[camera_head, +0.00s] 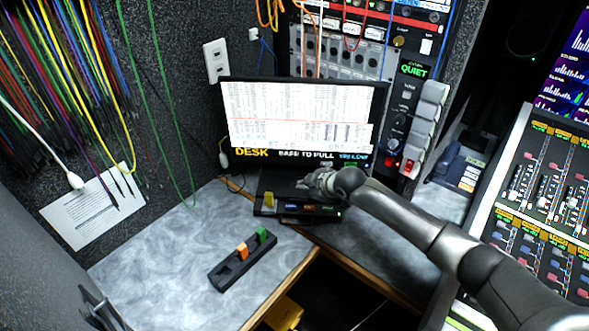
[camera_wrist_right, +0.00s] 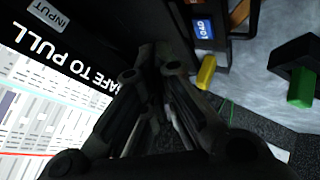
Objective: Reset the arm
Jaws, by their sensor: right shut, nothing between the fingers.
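My right arm comes in from the lower right in the head view. Its gripper (camera_head: 318,182) is just in front of the lower edge of the monitor (camera_head: 300,112), above the back of the small black unit (camera_head: 268,209). The gripper is shut and empty. In the right wrist view the dark fingers (camera_wrist_right: 150,105) lie close together, with the monitor screen (camera_wrist_right: 45,110) on the left. I cannot tell whether the fingers touch the unit or the monitor.
A black holder (camera_head: 226,272) with an orange block (camera_head: 242,250) and a green block (camera_head: 262,234) lies on the grey desk (camera_head: 150,270). A yellow block (camera_head: 269,199) sits at the unit's left end. A mixing console (camera_head: 545,200) stands right; cables hang left.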

